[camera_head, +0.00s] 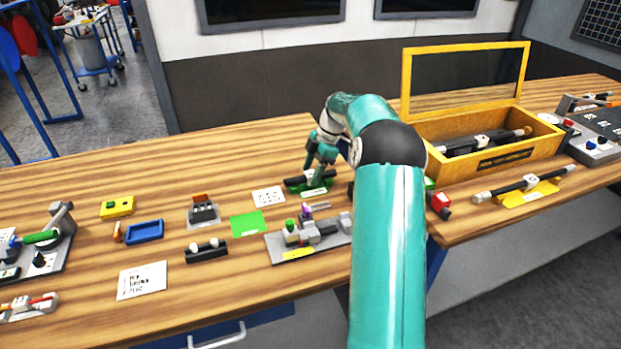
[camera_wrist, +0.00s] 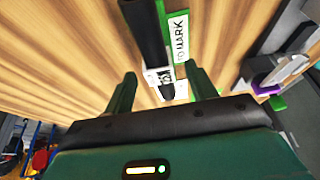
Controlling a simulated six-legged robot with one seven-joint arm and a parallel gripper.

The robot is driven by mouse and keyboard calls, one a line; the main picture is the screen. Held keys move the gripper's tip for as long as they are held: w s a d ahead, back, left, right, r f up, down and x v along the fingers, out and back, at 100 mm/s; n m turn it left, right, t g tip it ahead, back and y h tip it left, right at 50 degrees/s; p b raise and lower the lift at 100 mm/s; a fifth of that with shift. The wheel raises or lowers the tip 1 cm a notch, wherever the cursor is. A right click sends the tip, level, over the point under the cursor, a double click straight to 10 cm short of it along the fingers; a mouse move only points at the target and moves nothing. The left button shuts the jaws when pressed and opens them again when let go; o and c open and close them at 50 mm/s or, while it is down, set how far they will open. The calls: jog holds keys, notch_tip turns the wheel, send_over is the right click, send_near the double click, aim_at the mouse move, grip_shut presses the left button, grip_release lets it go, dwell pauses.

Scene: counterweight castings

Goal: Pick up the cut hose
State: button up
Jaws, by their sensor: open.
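A dark hose-like piece (camera_head: 296,183) lies on a green stand (camera_head: 316,192) on the bench, under my gripper; I take it for the cut hose. In the wrist view the dark piece (camera_wrist: 146,28) runs away from me and has a white part with black marks (camera_wrist: 157,80) at its near end. A label reading "MARK" (camera_wrist: 179,36) is beside it. My gripper (camera_head: 318,172) is open just above the stand. In the wrist view its two fingers (camera_wrist: 161,84) are on either side of the white part, with gaps. Contact cannot be told.
A grey fixture (camera_head: 318,240) with a purple part stands close in front of the stand. A yellow open-lidded box (camera_head: 470,168) holding similar bars is to the right, and another bar (camera_head: 522,186) lies on a yellow stand (camera_head: 528,196). A green pad (camera_head: 247,223) lies to the left.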

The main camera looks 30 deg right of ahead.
jog(key=c, duration=1)
jog(key=shift+r, duration=0.15)
jog(key=shift+r, duration=0.6)
jog(key=s+a+r, duration=0.4)
jog(key=s+r, duration=0.7)
jog(key=s, duration=0.2)
jog(key=shift+s+r, duration=0.25)
jog(key=shift+r, duration=0.05)
jog(key=shift+s+a, duration=0.1)
